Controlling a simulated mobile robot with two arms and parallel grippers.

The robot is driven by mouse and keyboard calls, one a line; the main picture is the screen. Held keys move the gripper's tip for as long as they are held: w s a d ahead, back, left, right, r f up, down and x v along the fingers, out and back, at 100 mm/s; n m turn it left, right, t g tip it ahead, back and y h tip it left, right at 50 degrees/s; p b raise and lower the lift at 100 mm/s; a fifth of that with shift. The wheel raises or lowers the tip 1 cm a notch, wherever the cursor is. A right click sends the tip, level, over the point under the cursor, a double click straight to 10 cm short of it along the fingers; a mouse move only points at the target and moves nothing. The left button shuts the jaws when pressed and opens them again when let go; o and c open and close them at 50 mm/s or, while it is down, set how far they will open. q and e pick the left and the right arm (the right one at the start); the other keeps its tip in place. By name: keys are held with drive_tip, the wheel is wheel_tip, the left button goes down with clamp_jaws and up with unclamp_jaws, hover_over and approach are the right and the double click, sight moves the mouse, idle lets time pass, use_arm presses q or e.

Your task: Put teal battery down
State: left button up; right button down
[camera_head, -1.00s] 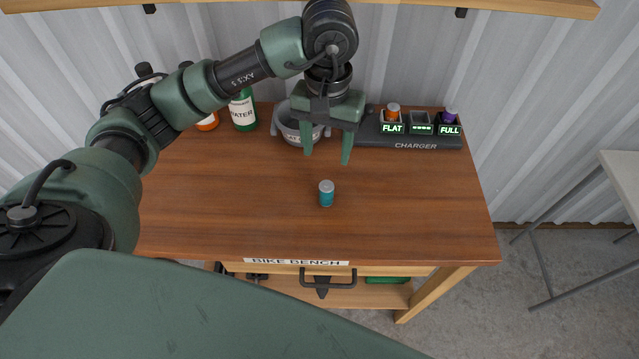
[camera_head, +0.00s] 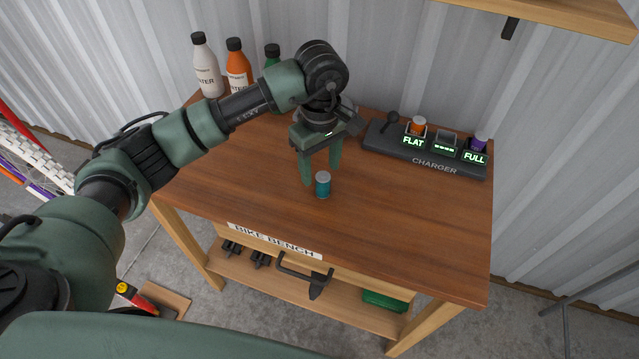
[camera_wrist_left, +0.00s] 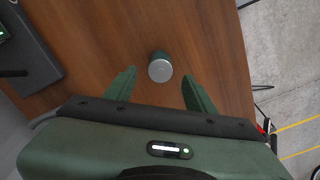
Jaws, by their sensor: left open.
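The teal battery (camera_head: 323,185), a small cylinder with a grey top, stands upright on the wooden bench top. In the left wrist view the battery (camera_wrist_left: 160,67) shows just beyond and between the fingertips. My left gripper (camera_head: 321,177) is open, with its fingers pointing down behind the battery; no contact with it shows. The same gripper shows in the left wrist view (camera_wrist_left: 158,84) with its fingers spread and nothing between them. My right gripper is not in view.
A charger (camera_head: 428,150) at the back right holds an orange battery (camera_head: 417,125) and a purple battery (camera_head: 478,145), with an empty-looking slot between. Several bottles, including a white one (camera_head: 207,68), stand at the back left. The right and front bench top (camera_head: 400,220) is clear.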

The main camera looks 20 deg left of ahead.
sight(323, 175)
use_arm(q)
drive_tip(key=f, duration=0.1)
drive_tip(key=f+p, duration=0.1)
drive_tip(key=f, duration=0.1)
drive_tip(key=d+f+p, duration=0.1)
drive_tip(key=shift+s+f, duration=0.2)
drive_tip(key=shift+s, duration=0.05)
drive_tip(key=shift+a+f, duration=0.15)
drive_tip(key=shift+f, duration=0.25)
drive_tip(key=c, duration=1.2)
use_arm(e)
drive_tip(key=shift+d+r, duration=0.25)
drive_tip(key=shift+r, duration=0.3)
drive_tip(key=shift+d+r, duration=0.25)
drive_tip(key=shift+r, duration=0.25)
use_arm(q)
drive_tip(key=shift+r, duration=0.1)
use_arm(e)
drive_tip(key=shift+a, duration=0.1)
